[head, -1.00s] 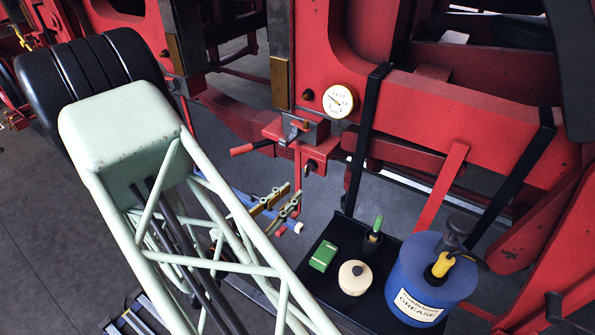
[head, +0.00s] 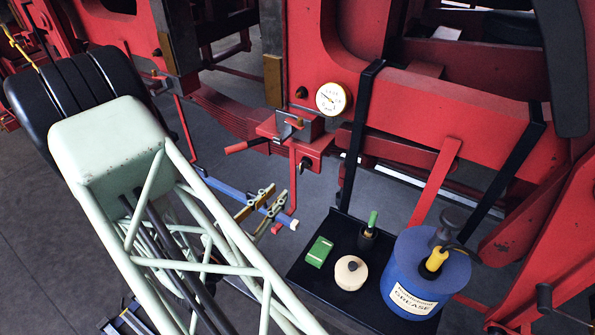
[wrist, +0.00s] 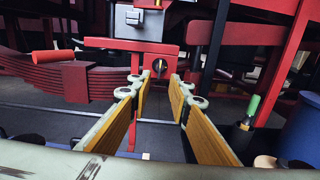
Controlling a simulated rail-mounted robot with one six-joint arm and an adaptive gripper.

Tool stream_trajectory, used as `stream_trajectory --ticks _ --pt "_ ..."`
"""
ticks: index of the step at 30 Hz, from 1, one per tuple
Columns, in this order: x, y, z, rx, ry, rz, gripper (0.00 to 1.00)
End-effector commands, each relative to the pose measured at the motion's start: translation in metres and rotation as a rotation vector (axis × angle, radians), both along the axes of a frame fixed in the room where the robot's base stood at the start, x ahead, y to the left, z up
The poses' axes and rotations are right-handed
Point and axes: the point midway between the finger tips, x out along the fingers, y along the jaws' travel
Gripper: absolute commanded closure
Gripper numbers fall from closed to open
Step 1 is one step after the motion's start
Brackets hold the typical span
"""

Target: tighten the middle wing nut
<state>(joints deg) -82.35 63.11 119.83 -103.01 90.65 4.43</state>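I cannot tell which fastener is the middle one. My gripper (wrist: 166,82) is open and empty, with a clear gap between its two wood-coloured pads. In the wrist view its fingertips frame the space just below the knob, apart from it. In the head view my gripper (head: 264,204) is left of and below the bracket.
A red-handled lever (head: 243,145) sticks out left of the bracket. A gauge (head: 332,98) is above it. A blue bar (head: 230,190) passes near my gripper.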

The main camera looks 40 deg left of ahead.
Motion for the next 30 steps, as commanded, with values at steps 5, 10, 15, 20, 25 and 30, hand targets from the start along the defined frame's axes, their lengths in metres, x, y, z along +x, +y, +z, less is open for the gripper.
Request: stream_trajectory --ticks 5,10,15,20,25,30 --pt "0.015 0.001 0.001 0.001 0.0 -0.001 0.82" --pt "0.033 0.003 0.001 0.001 0.0 -0.002 0.82" --pt "0.051 0.004 0.001 0.0 0.0 -0.002 0.82" --pt "0.068 0.006 0.001 0.0 0.0 -0.002 0.82" --pt "0.087 0.007 0.001 0.0 0.0 -0.002 0.82" --pt "0.105 0.009 0.001 0.001 0.0 -0.002 0.82"
